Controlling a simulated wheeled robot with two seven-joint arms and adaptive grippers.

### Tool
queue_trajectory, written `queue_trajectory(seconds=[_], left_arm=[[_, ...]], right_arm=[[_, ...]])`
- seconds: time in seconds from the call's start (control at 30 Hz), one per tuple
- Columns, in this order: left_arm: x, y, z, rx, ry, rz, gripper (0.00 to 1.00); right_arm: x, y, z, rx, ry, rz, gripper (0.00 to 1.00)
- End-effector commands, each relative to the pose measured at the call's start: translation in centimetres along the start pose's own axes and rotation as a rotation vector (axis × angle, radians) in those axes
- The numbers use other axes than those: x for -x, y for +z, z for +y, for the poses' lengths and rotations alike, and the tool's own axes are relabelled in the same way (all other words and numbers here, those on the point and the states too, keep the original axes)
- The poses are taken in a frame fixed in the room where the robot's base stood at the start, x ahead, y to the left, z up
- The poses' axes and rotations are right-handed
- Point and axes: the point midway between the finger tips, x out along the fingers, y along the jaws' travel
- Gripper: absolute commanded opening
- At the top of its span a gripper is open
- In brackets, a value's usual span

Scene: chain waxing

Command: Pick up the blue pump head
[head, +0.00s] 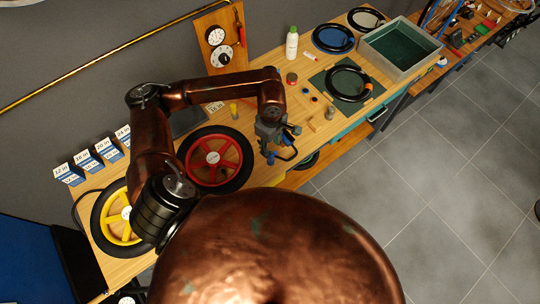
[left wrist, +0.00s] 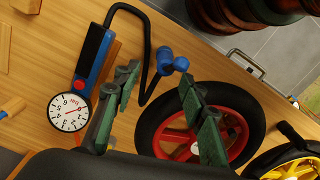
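The blue pump head (left wrist: 171,61) sits at the end of a black hose (left wrist: 148,45) in the left wrist view. The hose runs to a blue pump body with a round white gauge (left wrist: 69,112). In the head view the pump head (head: 271,158) shows small, just below my left gripper (head: 268,138). In the left wrist view my left gripper (left wrist: 160,76) is open, its green fingers spread. The pump head appears just beyond the fingertips, nearer the right finger; nothing is held. Whether a finger touches it I cannot tell. My right gripper is not in view.
A wheel with a red rim (head: 213,158) lies beside the pump head, and a yellow-rimmed wheel (head: 120,218) lies further left. A green mat (head: 320,80), a white bottle (head: 292,43) and a grey bin (head: 401,48) are further along the wooden bench.

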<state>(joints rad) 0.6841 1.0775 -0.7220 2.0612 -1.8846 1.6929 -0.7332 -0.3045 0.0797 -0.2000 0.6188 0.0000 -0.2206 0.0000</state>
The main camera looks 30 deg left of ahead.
Motion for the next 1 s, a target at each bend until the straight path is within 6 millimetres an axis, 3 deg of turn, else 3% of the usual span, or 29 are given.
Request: queue_trajectory(seconds=[0.4, 0.7, 1.0], left_arm=[[-5.1, 0.3, -0.8, 0.003, -0.004, -0.004, 0.39], [-5.7, 0.3, -0.8, 0.002, -0.001, -0.003, 0.39], [-5.6, 0.3, -0.7, 0.002, -0.001, -0.003, 0.18]], right_arm=[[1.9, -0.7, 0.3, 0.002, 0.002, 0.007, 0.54], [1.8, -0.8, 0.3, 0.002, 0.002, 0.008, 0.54], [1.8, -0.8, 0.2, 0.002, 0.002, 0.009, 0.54]])
